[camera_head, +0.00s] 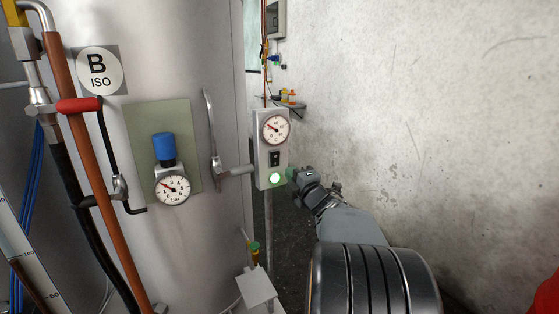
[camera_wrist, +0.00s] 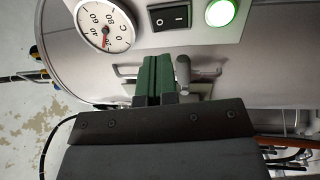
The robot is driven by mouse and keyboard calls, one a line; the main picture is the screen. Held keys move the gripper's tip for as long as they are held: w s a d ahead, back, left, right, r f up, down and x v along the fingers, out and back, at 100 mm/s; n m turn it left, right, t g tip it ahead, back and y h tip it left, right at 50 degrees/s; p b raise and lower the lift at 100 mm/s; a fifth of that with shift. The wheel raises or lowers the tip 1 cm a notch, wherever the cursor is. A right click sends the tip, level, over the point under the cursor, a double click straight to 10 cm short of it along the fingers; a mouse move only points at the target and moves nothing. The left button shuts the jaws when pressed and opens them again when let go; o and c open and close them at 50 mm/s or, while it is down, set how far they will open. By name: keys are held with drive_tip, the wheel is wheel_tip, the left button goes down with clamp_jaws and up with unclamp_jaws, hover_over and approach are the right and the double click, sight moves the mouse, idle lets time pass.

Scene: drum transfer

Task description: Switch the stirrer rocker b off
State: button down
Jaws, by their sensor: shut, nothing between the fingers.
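The rocker (camera_head: 275,159) is a small black switch on a grey box (camera_head: 261,170), between a temperature dial and a round lamp. It also shows near the top of the wrist view (camera_wrist: 168,16), with white marks; I cannot tell which side is pressed. The lamp (camera_head: 275,178) below it glows green, and it also glows in the wrist view (camera_wrist: 221,12). My gripper (camera_head: 291,174) is shut and empty, just right of the box at about lamp height. In the wrist view its green fingertips (camera_wrist: 153,58) are below the rocker in the picture, apart from it.
The dial (camera_head: 275,129) sits above the rocker. A large metal drum marked B ISO (camera_head: 99,70) stands left, with a lever handle (camera_head: 213,140) and a pressure gauge (camera_head: 173,187). A bare wall (camera_head: 430,110) is right. A small shelf (camera_head: 290,104) is behind the box.

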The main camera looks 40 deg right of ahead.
sight(276, 156)
drive_tip(key=w, duration=0.2)
drive_tip(key=w+r, duration=0.1)
drive_tip(key=w, duration=0.2)
drive_tip(key=w+d+p, duration=0.1)
drive_tip(key=w, duration=0.2)
drive_tip(key=shift+w+r, duration=0.1)
drive_tip(key=shift+r, duration=0.05)
drive_tip(key=shift+w+d+r+p, duration=0.15)
drive_tip(key=shift+r+p, duration=0.15)
drive_tip(key=shift+p, duration=0.35)
drive_tip(key=shift+f+g, duration=0.25)
drive_tip(key=shift+g, duration=0.05)
drive_tip(key=shift+s+b, duration=0.3)
drive_tip(key=shift+s, duration=0.05)
drive_tip(key=s+a+r, duration=0.2)
drive_tip(key=s, duration=1.1)
drive_tip(key=shift+b, duration=0.3)
